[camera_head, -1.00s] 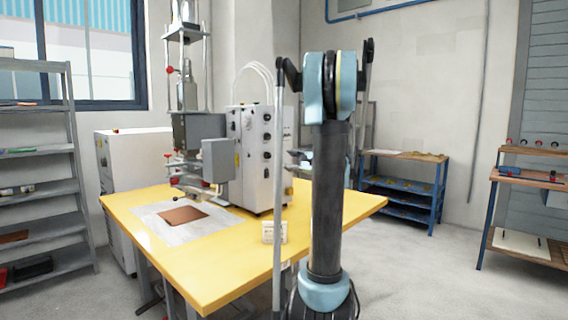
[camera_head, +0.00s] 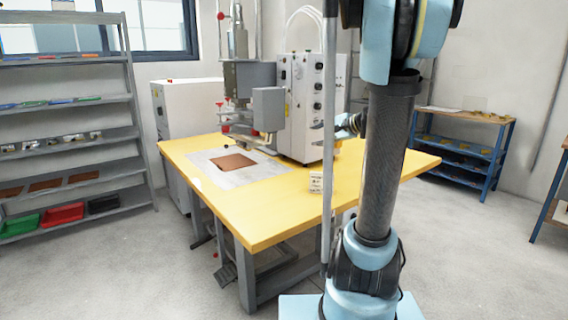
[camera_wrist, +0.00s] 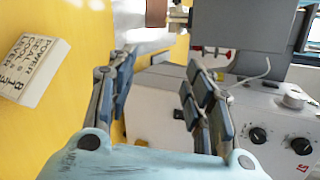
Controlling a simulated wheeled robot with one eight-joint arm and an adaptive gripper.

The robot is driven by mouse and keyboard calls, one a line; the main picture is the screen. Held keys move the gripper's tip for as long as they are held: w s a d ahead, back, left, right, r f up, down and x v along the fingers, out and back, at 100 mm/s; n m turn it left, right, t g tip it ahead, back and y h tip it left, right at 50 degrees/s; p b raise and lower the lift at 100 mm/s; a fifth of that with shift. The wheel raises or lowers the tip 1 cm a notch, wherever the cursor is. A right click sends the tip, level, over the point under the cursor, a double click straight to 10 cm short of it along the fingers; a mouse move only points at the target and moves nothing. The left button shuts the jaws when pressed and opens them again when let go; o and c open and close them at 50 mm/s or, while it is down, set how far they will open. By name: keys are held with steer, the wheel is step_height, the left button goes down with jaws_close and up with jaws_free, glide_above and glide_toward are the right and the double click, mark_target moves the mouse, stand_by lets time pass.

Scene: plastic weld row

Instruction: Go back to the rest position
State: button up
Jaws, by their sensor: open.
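My gripper (camera_wrist: 160,95) is open and empty in the wrist view, its two fingers apart. It is pointed towards the welding machine, whose grey-white control box (camera_head: 308,105) stands on the yellow table (camera_head: 215,215). The box's black knobs (camera_wrist: 257,135) show at the right of the wrist view.
A brown sheet (camera_head: 233,161) lies on a pale plate (camera_head: 255,174) under the welding head. A grey shelf (camera_head: 70,142) with coloured bins stands at the left. A blue-framed bench (camera_head: 470,140) stands at the back right. The floor at front left is clear.

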steer(key=s+f+n+g+h, duration=0.25)
steer(key=s+f, duration=0.25)
steer(key=s, duration=0.4)
steer(key=s+a+f+n+g+h, duration=0.1)
steer(key=s+f+n+h, duration=0.1)
steer(key=s+f+n, duration=0.35)
steer(key=s+f+n+g+h, duration=0.15)
steer(key=s+f, duration=0.35)
steer(key=s, duration=0.6)
steer(key=s+d+f+n+g+h, duration=0.2)
steer(key=s+d+f, duration=0.3)
steer(key=s, duration=0.3)
steer(key=shift+s+f+n+h, duration=0.2)
steer(key=shift+f+n+h, duration=0.15)
steer(key=shift+f+h, duration=0.3)
steer(key=shift+d+r, duration=0.1)
steer(key=shift+w+f, duration=0.2)
steer(key=shift+w, duration=0.3)
